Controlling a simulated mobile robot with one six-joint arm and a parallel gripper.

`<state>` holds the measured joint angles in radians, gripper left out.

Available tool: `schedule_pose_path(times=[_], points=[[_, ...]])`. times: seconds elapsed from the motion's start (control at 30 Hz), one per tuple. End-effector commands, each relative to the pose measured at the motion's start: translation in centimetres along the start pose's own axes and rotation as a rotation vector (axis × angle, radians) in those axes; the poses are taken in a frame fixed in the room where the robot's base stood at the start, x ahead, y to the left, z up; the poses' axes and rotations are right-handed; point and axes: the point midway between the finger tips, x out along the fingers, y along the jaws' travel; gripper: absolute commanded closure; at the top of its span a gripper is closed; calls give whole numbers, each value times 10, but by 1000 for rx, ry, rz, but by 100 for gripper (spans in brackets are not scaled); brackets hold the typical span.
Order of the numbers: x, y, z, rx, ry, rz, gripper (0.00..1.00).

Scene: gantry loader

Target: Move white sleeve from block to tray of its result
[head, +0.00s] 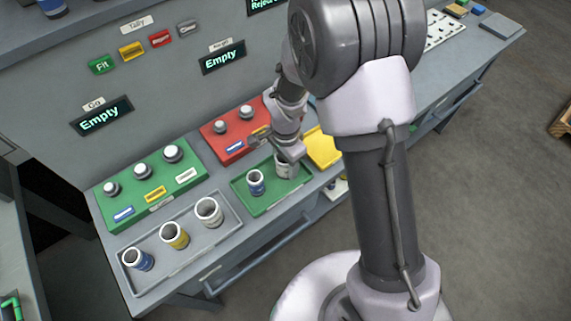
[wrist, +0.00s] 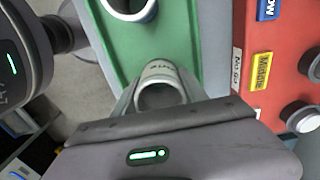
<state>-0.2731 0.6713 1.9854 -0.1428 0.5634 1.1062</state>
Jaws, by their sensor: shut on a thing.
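My gripper (head: 287,157) is over the right end of the green tray (head: 250,206) and shut on a white sleeve (head: 284,171). The sleeve stands upright, low in the tray; I cannot tell whether its bottom touches the tray floor. In the wrist view the white sleeve (wrist: 162,72) sits between the fingers (wrist: 160,92), its open end facing the camera. A blue sleeve (head: 256,187) stands in the same tray, to the left and apart from it. The green block (head: 190,184) and the red block (head: 238,150) show bare pegs without sleeves, the red one partly hidden.
A grey tray (head: 193,259) at the front left holds blue (head: 139,262), yellow (head: 175,238) and white (head: 208,215) sleeves. A yellow tray (head: 321,147) lies right of the green one, partly behind my arm. The Go display (head: 101,117) and the other display (head: 222,58) read "Empty".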

Motion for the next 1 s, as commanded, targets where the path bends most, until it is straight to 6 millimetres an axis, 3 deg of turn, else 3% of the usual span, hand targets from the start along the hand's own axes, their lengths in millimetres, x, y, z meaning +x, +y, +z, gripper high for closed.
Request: schedule_pose_path(times=[0.3, 0.33, 0.4, 0.77, 0.87, 1.0], points=[[3, 0, 0, -1, 1, -2, 100], [2, 0, 0, -1, 1, -1, 44], [1, 0, 0, -1, 1, -1, 30], [-5, 0, 0, -1, 1, -1, 28], [-26, -1, 0, -2, 2, -5, 28], [-69, -1, 0, 0, 2, -5, 28]])
